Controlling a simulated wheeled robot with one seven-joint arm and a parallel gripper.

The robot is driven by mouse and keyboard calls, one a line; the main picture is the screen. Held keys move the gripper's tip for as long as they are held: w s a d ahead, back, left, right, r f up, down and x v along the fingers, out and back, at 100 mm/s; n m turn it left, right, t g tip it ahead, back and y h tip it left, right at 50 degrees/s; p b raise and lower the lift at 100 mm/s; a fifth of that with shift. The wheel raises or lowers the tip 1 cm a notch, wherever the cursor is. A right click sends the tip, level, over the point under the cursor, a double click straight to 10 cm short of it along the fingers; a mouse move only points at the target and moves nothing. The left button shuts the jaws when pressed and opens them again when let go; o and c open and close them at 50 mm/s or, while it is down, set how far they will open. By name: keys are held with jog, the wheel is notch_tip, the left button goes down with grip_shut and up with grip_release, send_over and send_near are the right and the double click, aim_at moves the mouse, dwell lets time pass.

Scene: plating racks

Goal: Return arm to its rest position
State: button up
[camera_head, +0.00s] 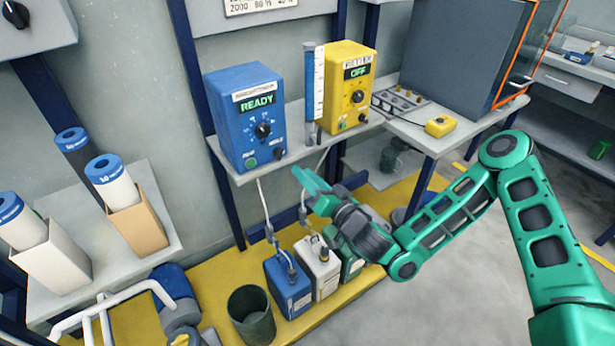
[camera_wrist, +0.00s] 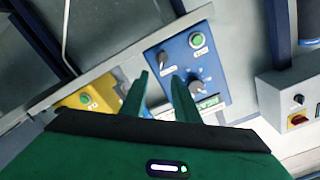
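My green arm reaches in from the right of the head view, bent at the elbow. My gripper (camera_head: 308,178) is in front of the shelf edge, below the blue box marked READY (camera_head: 247,116) and the yellow box marked OFF (camera_head: 346,88). In the wrist view my gripper (camera_wrist: 160,76) has its two green fingers apart with nothing between them. The blue box's front panel (camera_wrist: 213,72) lies beyond the fingers, with knobs and a green button. The yellow box (camera_wrist: 92,98) shows at left. I see no contact between the fingers and either box.
The shelf (camera_head: 279,166) carries both boxes and a clear cylinder (camera_head: 314,85). Below stand a blue canister (camera_head: 288,287), a white canister (camera_head: 318,266) and a dark bin (camera_head: 251,316). A small yellow button box (camera_head: 439,126) is on the right bench. Open floor lies at lower right.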

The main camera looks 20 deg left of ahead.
jog(key=s+d+r+n+g+y, duration=0.2)
jog(key=s+r+n+g, duration=0.1)
jog(key=s+n+g, duration=0.45)
jog(key=s+d+m+g+h, duration=0.25)
jog(key=d+h, duration=0.95)
jog(key=d, duration=2.4)
jog(key=s+d+r+m+h, duration=0.2)
jog(key=s+d+r+m, duration=0.1)
jog(key=d, duration=0.3)
jog(key=s+d+r+m+h, duration=0.1)
jog(key=s+d+r+m, duration=0.2)
jog(key=d, duration=0.4)
jog(key=s+d+r+m+g, duration=0.1)
jog(key=s+d+r+m, duration=0.1)
jog(key=s, duration=0.5)
jog(key=s+d+r+m+g, duration=0.1)
jog(key=s+d+r+m, duration=0.1)
jog(key=s+d+m, duration=0.2)
jog(key=s+m, duration=0.2)
jog(key=s, duration=0.1)
jog(key=shift+s+d+r, duration=0.2)
jog(key=shift+d, duration=0.05)
